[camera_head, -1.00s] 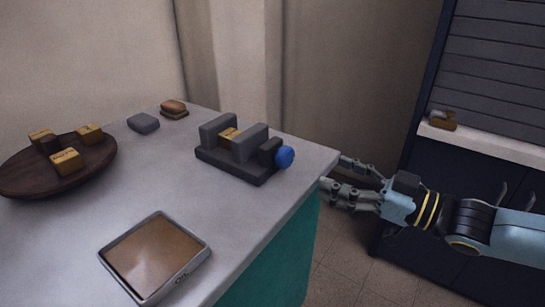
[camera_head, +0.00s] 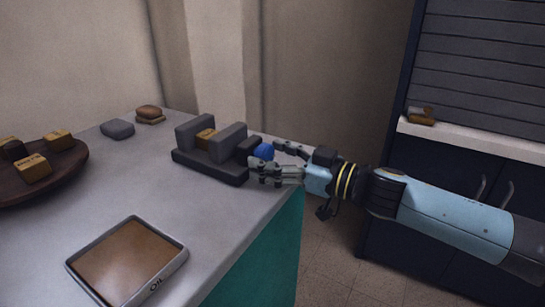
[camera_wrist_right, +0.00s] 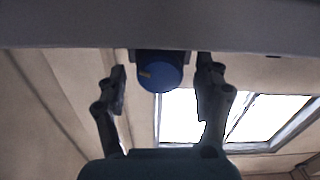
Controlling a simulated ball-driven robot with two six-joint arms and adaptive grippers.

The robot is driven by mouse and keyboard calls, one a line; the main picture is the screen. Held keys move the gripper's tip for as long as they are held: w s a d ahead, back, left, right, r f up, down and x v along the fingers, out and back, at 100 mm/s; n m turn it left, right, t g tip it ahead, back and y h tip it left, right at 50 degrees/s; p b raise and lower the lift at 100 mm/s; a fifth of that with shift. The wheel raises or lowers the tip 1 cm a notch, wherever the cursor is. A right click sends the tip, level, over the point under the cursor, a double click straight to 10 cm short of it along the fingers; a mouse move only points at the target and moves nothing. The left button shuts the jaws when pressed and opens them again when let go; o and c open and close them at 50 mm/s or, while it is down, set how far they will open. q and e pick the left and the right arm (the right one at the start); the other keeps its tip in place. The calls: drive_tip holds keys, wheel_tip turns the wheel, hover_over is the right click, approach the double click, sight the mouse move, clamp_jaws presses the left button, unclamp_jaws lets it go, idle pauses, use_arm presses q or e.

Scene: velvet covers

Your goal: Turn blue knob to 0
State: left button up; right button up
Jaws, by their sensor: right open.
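The blue knob (camera_head: 264,152) sits on the right end of a dark grey vise-like fixture (camera_head: 208,166) on the table. In the right wrist view the blue knob (camera_wrist_right: 159,73) shows a small yellow mark at its left side. My right gripper (camera_head: 266,160) is open at the table's right edge, its fingers on either side of the knob. In the wrist view the fingers of the right gripper (camera_wrist_right: 164,80) stand apart from the knob, with a gap on each side. A tan block (camera_head: 205,138) sits between the fixture's jaws. My left gripper is not in view.
A round dark wooden tray (camera_head: 62,172) with several tan blocks stands at the left. A metal-framed pan labelled OIL (camera_head: 178,262) lies at the front. A grey lump (camera_head: 117,129) and a stacked brown item (camera_head: 149,114) sit at the back. The table's middle is clear.

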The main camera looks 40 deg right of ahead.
drive_tip(key=c, duration=1.2)
drive_tip(key=shift+o, duration=0.2)
